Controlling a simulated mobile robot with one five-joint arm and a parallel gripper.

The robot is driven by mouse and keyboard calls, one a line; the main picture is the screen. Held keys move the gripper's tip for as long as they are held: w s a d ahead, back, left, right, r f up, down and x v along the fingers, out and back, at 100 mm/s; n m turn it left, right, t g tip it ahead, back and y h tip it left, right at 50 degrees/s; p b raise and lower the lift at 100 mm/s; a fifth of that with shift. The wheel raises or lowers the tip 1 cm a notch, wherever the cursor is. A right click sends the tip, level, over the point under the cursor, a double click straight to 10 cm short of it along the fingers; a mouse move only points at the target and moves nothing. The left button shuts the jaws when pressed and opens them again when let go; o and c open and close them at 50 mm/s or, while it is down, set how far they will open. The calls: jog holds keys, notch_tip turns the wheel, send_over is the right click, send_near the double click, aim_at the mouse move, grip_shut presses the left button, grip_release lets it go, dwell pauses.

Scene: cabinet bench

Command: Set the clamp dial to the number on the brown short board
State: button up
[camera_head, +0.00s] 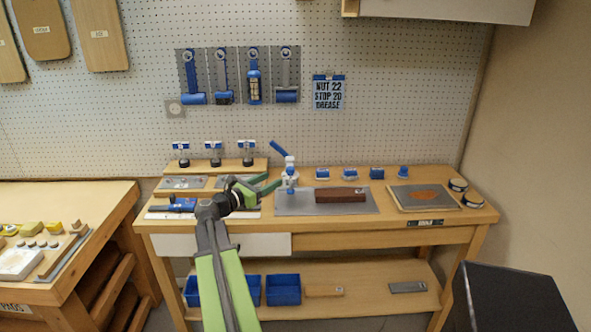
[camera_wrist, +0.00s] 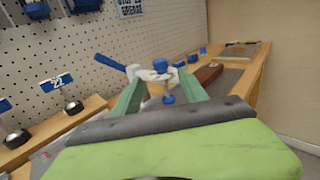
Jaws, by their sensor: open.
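A white clamp with blue parts (camera_head: 290,173) stands at the back edge of the grey mat, its blue lever (camera_head: 278,149) raised up and left. In the wrist view the clamp (camera_wrist: 154,76) shows between my finger tips, with a blue knob (camera_wrist: 168,99) low on it. I cannot make out dial marks. A short dark brown board (camera_head: 340,195) lies flat on the mat, right of the clamp; its number is too small to read. My gripper (camera_head: 272,182) is open, with its green fingers reaching toward the clamp from the left; contact is unclear. It also shows in the wrist view (camera_wrist: 160,82).
Three dial stands (camera_head: 214,155) stand on a raised wooden step (camera_head: 258,165) at the left. Several small blue-topped items (camera_head: 350,173) line the bench's back. A tray with an orange-brown patch (camera_head: 422,198) lies at the right. A wall card (camera_head: 328,94) reads "NUT 22 STOP 20 GREASE".

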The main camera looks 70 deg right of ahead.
aim_at(293, 168)
jog(key=x, duration=1.3)
jog(key=shift+d, duration=0.35)
